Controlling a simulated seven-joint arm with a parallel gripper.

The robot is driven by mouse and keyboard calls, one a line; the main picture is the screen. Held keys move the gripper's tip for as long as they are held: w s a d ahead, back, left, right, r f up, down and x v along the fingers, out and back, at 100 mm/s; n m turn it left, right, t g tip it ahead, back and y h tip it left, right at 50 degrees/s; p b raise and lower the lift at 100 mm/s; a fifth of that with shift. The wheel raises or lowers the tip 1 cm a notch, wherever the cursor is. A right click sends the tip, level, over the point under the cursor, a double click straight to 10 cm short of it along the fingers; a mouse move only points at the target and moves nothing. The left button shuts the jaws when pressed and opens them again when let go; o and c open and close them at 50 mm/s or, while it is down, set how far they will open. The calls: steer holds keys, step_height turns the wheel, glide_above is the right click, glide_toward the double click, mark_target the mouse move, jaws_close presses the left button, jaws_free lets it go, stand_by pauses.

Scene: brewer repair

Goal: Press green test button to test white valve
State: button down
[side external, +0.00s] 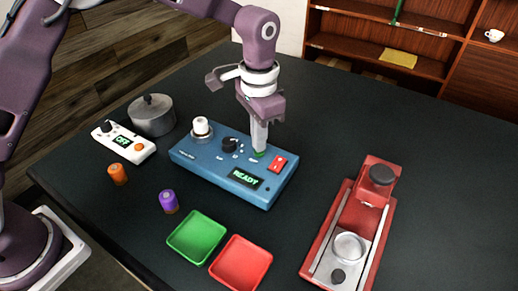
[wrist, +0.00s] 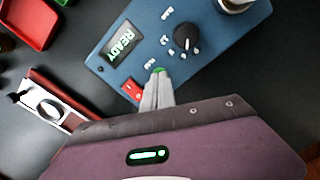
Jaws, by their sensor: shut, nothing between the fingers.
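The blue test box (side external: 207,161) stands on the dark table, with a display (side external: 244,179) that reads READY. The white valve (side external: 201,127) sits upright on the left end of the box. The green test button (side external: 258,154) shows just at the tips of my gripper (side external: 258,149). In the wrist view the green button (wrist: 159,70) peeks out beyond the closed fingertips (wrist: 157,78). My gripper is shut and empty, pointing down at the button. The fingertips are at or touching it; I cannot tell how far it is pressed.
A black knob (side external: 230,145) and a red switch (side external: 277,163) flank the button. Around the box are a green tray (side external: 197,238), a red tray (side external: 241,263), orange (side external: 118,174) and purple (side external: 169,201) cylinders, a white OFF device (side external: 124,142), a grey pot (side external: 152,115) and a red machine (side external: 352,225).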

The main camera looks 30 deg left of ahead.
steer(key=shift+f, duration=0.55)
steer(key=shift+r, duration=2.2)
steer(key=shift+r, duration=0.1)
step_height(320, 180, up, 6)
steer(key=shift+f, duration=0.1)
